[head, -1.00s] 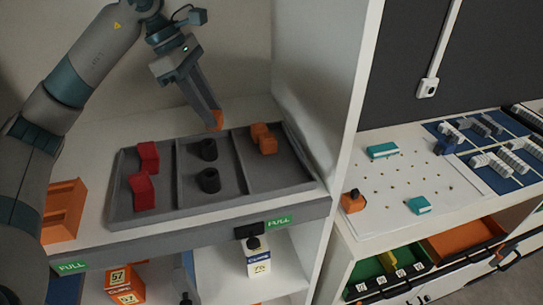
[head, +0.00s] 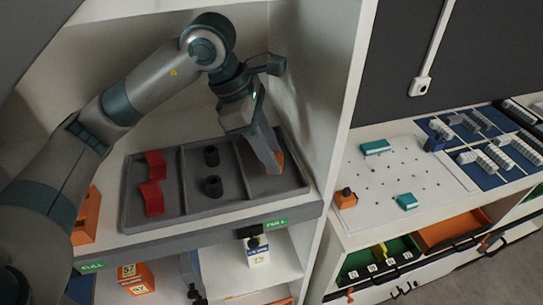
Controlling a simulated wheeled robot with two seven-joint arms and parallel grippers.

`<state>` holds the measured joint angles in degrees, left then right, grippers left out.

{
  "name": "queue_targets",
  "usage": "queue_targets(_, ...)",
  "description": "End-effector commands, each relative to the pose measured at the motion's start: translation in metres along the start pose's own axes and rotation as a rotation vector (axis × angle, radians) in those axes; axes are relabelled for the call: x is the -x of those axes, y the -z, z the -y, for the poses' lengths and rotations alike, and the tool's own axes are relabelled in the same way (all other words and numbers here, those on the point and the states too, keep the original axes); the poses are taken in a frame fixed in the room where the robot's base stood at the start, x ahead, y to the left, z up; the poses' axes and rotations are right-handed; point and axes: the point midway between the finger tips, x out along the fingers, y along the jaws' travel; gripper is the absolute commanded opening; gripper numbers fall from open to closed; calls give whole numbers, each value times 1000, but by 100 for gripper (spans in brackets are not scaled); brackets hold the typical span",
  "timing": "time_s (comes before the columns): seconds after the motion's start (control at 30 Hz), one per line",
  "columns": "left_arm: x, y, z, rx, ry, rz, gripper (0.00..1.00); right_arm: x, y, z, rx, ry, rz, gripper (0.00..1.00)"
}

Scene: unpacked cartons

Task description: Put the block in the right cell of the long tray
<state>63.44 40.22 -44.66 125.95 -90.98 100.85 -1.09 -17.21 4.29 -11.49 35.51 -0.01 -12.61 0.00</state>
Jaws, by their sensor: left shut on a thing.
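The long grey tray (head: 262,187) lies on the white shelf and has three cells. Two red pieces (head: 154,199) are in the left cell and two black cylinders (head: 213,187) in the middle cell. My left gripper (head: 276,167) is shut and points down into the right cell. An orange block (head: 281,157) shows at its fingertips, towards the cell's right side. The fingers cover part of the block and of the cell, so I cannot tell whether it touches the floor or whether other orange pieces are behind it. My right gripper is not in view.
A shelf side wall (head: 335,110) stands close to the right of the tray. An orange bin (head: 88,218) is left of the tray. Beyond the wall, a white board (head: 385,185) holds teal pieces. Boxes (head: 136,279) stand on the shelf below.

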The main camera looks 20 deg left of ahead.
Motion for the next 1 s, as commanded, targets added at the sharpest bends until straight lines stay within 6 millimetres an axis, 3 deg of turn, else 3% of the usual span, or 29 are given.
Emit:
queue_targets(0.43,-3,0,1,2,1,-1,5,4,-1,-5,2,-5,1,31)
queue_targets(0.73,-25,9,1,2,3,-2,5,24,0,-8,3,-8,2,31)
queue_targets(1.0,-34,12,1,0,-1,0,5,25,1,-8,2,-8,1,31)
